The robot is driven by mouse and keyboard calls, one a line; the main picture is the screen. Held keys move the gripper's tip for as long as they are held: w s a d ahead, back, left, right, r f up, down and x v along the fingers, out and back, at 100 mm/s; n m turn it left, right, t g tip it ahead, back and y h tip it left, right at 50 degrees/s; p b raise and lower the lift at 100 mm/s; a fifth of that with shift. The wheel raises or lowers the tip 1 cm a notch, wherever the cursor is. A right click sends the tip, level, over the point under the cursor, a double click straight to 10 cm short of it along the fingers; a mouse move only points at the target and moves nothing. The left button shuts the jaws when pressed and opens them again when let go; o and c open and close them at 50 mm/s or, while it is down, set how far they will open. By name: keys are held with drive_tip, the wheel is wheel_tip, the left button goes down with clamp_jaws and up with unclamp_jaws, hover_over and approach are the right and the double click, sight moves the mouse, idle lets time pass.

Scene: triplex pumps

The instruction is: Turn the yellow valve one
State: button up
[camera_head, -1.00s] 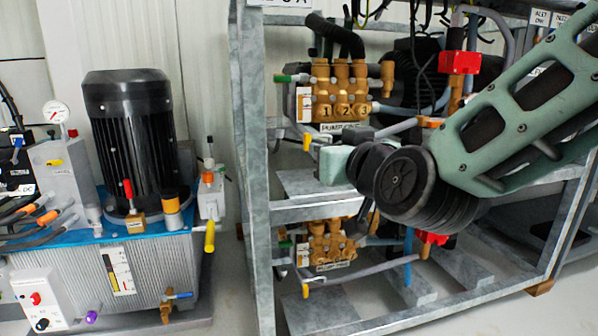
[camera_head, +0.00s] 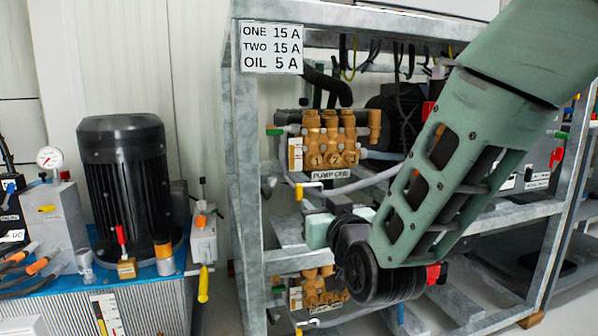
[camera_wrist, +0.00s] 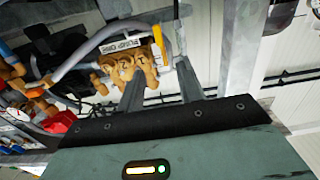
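The yellow valve handle of pump one (camera_head: 299,190) sticks out at the left end of a short pipe, below and left of the brass pump block (camera_head: 330,140) labelled PUMP ONE. In the wrist view the handle (camera_wrist: 158,42) is a yellow bar just beyond the fingertips, beside the label (camera_wrist: 122,43). My gripper (camera_wrist: 158,74) has its two grey fingers apart with nothing between them. It does not appear to touch the handle. In the head view my pale green gripper body (camera_head: 318,230) is below the handle; the fingertips are hard to make out there.
Grey frame posts and shelves (camera_head: 247,180) surround the pumps, with a post close left of the handle. A second brass pump (camera_head: 322,288) with its own yellow handle (camera_head: 306,323) sits below. A black motor (camera_head: 124,180) on a blue-topped tank stands left. Hoses hang above.

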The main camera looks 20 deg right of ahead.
sight(300, 187)
drive_tip(key=w+p, duration=0.3)
drive_tip(key=w, duration=0.9)
drive_tip(key=shift+w+f, duration=0.15)
drive_tip(key=shift+w, duration=0.8)
clamp_jaws()
